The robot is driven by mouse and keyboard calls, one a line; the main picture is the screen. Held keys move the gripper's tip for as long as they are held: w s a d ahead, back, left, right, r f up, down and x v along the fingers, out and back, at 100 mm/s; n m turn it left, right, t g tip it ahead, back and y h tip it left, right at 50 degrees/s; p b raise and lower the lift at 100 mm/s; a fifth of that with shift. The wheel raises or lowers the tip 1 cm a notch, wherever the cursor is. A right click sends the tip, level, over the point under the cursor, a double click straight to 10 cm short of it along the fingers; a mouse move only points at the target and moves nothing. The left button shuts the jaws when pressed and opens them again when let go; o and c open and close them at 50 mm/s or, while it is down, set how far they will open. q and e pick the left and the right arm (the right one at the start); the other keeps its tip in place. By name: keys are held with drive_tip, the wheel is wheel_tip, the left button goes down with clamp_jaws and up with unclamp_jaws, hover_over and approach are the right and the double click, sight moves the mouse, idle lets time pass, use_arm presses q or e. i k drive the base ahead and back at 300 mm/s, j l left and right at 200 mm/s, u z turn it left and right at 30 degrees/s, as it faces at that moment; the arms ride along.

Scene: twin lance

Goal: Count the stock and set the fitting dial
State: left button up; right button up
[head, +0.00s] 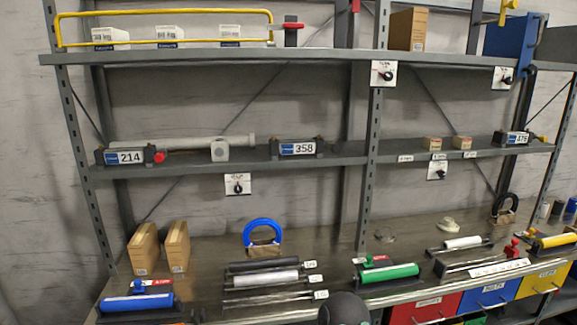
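Four-sided white plates with black dial knobs hang on the shelf edges: an upper middle dial (383,73), an upper right dial (503,77), a lower left dial (238,185) and a lower right dial (437,170). Their markings are too small to read. White boxes (168,36) stand in a row on the top shelf behind a yellow rail. A tall brown carton (408,29) stands further right. Two small brown boxes (432,143) sit on the middle shelf. Two brown cartons (144,249) stand at the bench's left. Neither gripper shows.
Blocks numbered 214 (124,157), 358 (298,148) and 376 (517,138) sit on the middle shelf. Rollers, including a blue roller (137,303) and a green roller (389,273), lie along the bench front. Red, blue and yellow drawers (487,297) are lower right.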

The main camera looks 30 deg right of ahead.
sight(441, 174)
drive_tip(key=z, duration=1.85)
